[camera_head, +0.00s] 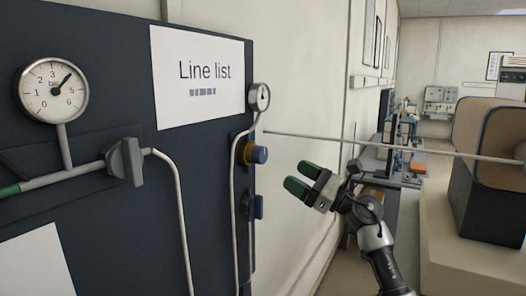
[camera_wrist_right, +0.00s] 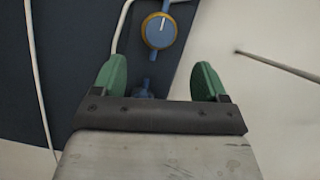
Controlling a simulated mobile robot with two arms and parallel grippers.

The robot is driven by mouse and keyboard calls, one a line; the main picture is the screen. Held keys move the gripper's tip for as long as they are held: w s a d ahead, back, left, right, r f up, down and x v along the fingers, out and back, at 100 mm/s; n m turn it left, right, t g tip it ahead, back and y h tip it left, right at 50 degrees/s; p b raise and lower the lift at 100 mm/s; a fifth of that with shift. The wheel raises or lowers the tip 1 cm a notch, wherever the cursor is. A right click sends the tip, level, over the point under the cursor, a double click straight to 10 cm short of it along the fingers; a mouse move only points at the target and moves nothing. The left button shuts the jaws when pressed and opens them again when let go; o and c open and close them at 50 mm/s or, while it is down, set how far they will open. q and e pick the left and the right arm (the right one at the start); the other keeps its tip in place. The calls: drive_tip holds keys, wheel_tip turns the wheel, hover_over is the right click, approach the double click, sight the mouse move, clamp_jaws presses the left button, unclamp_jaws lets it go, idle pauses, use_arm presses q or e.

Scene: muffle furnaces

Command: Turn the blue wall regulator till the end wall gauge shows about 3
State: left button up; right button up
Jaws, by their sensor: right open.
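The blue wall regulator (camera_head: 259,155) has a brass-coloured collar and sticks out of the dark panel's right part. In the right wrist view its round blue knob (camera_wrist_right: 160,31) shows a pale pointer line, nearly upright, beyond the fingertips. A small round gauge (camera_head: 260,97) sits above it, seen at a steep angle; its reading is not legible. A larger gauge (camera_head: 53,89) at left has its needle near 4. My right gripper (camera_head: 297,178), with green fingers, is open and empty, right of and slightly below the regulator, apart from it. My left gripper is not in view.
A blue fitting (camera_head: 253,206) is below the regulator, partly hidden between the fingers in the wrist view. Pale pipes (camera_head: 178,205) run down the panel. A thin rod (camera_head: 390,145) crosses at right. A grey-handled valve (camera_head: 126,162) is left. A bench (camera_head: 400,165) stands behind.

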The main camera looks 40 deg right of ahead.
sight(264, 156)
drive_tip(key=p+x, duration=0.5)
drive_tip(key=x, duration=0.4)
drive_tip(key=shift+w+a+r, duration=0.15)
drive_tip(key=shift+w+r, duration=0.05)
drive_tip(key=shift+r, duration=0.15)
drive_tip(key=shift+w+a, duration=0.15)
drive_tip(key=shift+w, duration=0.2)
drive_tip(key=c, duration=0.9)
drive_tip(key=shift+f+n+b, duration=0.25)
drive_tip(key=shift+n+b, duration=0.05)
drive_tip(key=shift+b, duration=0.8)
drive_tip(key=shift+c, duration=0.2)
drive_tip(key=shift+r, duration=0.25)
